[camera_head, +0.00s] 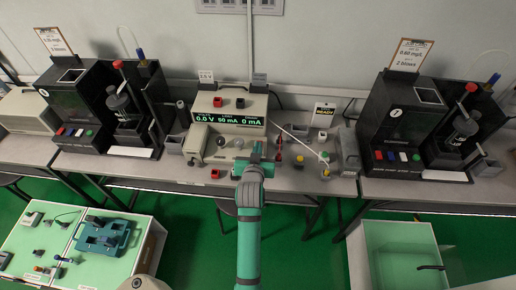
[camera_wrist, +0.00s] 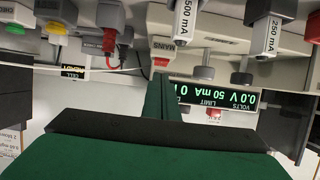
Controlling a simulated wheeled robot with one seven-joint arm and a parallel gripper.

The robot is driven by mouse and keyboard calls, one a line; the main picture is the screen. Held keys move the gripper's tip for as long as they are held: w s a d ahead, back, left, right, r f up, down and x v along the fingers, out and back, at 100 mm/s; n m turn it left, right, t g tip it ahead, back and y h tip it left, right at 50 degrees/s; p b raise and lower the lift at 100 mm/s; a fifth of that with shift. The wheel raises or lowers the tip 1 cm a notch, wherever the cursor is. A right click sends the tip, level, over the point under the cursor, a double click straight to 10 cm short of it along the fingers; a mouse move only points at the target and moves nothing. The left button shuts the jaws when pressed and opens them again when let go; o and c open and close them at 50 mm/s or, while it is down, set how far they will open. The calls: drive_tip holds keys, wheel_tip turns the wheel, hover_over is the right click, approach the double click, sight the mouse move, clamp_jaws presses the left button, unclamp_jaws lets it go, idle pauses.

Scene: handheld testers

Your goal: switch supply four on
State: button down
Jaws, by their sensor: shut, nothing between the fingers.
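A cream power supply (camera_head: 206,104) stands on the middle bench. Its display (camera_head: 229,121) is lit and reads 0.0 V, 50 mA, 0 mA; it also shows upside down in the wrist view (camera_wrist: 235,98). A number four is not readable on it. In the wrist view a red switch (camera_wrist: 161,62) sits by a label reading MAINS. My gripper (camera_head: 256,152) is shut and empty in front of the supply's right side. In the wrist view its green fingers (camera_wrist: 160,92) end close to the red switch; contact cannot be told.
Grey knobs (camera_wrist: 204,72) and tags marked 500 mA (camera_wrist: 187,20) and 250 mA (camera_wrist: 269,35) are close to the fingers. Black tester stations stand left (camera_head: 75,105) and right (camera_head: 400,110). A card reading READY (camera_head: 324,114) and small terminals stand right of the supply.

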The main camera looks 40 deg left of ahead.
drive_tip(key=shift+r, duration=0.15)
drive_tip(key=r+v, duration=0.1)
drive_tip(key=v, duration=1)
drive_tip(key=shift+s, duration=0.1)
idle(0.4)
